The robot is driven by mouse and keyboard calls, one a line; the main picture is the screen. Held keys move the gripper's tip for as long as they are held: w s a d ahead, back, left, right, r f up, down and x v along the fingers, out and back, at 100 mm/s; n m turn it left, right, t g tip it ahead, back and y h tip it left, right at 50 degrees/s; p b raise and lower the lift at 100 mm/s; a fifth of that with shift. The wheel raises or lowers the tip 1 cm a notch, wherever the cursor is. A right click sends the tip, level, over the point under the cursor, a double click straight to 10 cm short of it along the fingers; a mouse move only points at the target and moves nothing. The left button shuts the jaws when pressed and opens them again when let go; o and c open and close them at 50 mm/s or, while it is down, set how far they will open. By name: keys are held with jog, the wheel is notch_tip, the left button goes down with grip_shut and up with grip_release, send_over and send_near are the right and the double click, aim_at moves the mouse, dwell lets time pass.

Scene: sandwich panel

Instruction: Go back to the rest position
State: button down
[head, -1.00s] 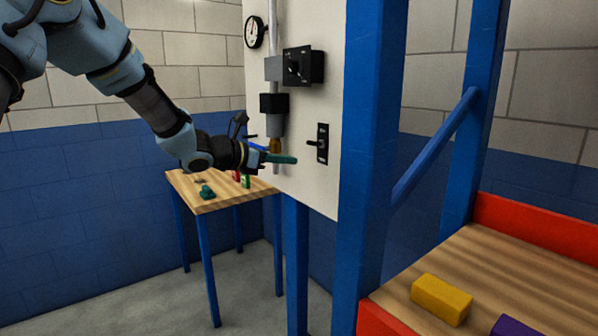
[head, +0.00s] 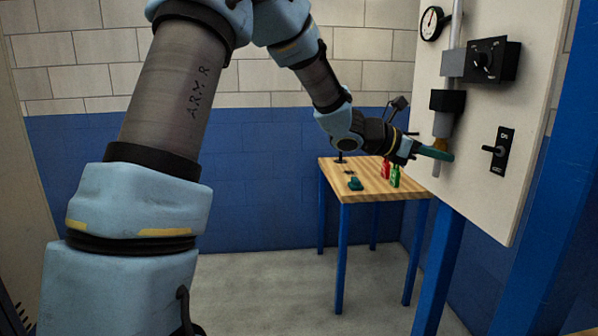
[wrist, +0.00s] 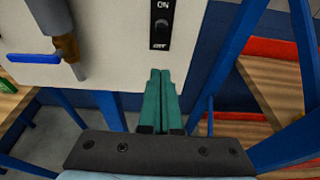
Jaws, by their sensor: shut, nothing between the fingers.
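My gripper (head: 433,153) reaches out in front of the white panel (head: 468,150), its teal fingers pointing right. In the wrist view the two teal fingers (wrist: 160,100) lie together, shut and empty, just below the ON/OFF switch (wrist: 160,22). The head view shows that switch (head: 498,151) to the right of the fingertips, with a gap between. A blue-handled valve (wrist: 38,58) on a brass fitting is at the left of the wrist view. In the head view my gripper partly hides the valve.
A small wooden table (head: 375,180) with a teal object (head: 355,184) and red and green items stands behind my gripper. A gauge (head: 432,23) and a black dial box (head: 490,61) are on the panel. Blue posts (head: 545,180) frame it. Grey floor is open at left.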

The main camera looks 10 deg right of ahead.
jog(key=a+f+m+y, duration=0.4)
jog(key=a+f, duration=0.2)
jog(key=a, duration=0.5)
jog(key=a+f+m+y, duration=0.35)
jog(key=a+f, duration=0.25)
jog(key=a, duration=0.4)
jog(key=s+a+f+m+t+y, duration=0.1)
jog(key=s+a+m+y, duration=0.1)
jog(key=a, duration=0.7)
jog(key=s+a+f+m+y, duration=0.2)
jog(key=a+m, duration=0.3)
jog(key=a, duration=0.4)
jog(key=s+a+f+m+t+y, duration=0.1)
jog(key=s+a+f+m+y, duration=0.1)
jog(key=a, duration=0.7)
jog(key=shift+a+m+t+y, duration=0.35)
jog(key=shift+m+y, duration=0.3)
jog(key=shift+m, duration=0.3)
